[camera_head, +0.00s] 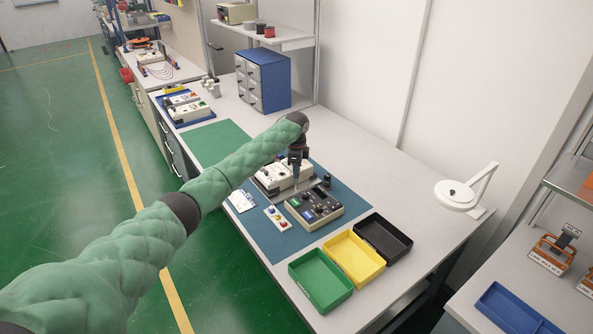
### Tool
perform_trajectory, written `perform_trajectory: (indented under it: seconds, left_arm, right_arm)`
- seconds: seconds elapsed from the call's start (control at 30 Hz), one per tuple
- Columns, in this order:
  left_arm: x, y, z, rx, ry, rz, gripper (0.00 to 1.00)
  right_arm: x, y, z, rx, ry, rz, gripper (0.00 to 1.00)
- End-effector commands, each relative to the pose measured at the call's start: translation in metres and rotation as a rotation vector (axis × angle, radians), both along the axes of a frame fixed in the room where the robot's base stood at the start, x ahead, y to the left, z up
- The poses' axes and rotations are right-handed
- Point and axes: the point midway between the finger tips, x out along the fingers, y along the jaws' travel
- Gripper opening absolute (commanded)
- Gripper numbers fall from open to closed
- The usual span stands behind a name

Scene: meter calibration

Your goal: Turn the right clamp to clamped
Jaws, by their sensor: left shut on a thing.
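A cream meter (272,178) sits in a grey fixture (305,186) on the blue-green mat (268,238). My left arm reaches in from the left, and my left gripper (297,180) points down at the fixture, beside the meter. It is shut on what seems to be the right clamp, whose handle is mostly hidden by the fingers. Whether the clamp stands open or clamped is too small to tell. A small dark upright part (327,181) stands just right of the gripper. My right gripper is not in view.
Green (320,280), yellow (354,258) and black (384,237) trays line the front right. A blue drawer cabinet (263,80) stands behind. A white lamp (457,195) is at right.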

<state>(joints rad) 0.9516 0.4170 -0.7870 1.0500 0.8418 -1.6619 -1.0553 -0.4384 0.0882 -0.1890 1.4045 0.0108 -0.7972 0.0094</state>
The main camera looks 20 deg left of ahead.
Motion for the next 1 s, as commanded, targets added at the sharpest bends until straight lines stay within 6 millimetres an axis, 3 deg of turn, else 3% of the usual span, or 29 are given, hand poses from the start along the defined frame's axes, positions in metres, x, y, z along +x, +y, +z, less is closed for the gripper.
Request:
perform_trajectory:
  seconds: [0.3,0.87,0.9,1.0]
  left_arm:
    - [0.001,0.000,0.001,-0.001,-0.003,-0.124,0.00]
    - [0.001,0.000,0.002,-0.001,-0.003,-0.151,0.00]
    - [0.001,0.000,0.002,-0.001,-0.003,-0.151,0.25]
    - [0.001,0.000,0.002,0.000,-0.003,-0.151,0.41]
  right_arm:
    - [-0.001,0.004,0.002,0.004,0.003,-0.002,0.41]
    - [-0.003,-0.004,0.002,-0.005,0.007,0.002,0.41]
    - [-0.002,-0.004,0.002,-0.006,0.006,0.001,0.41]
    - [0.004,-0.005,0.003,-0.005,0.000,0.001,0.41]
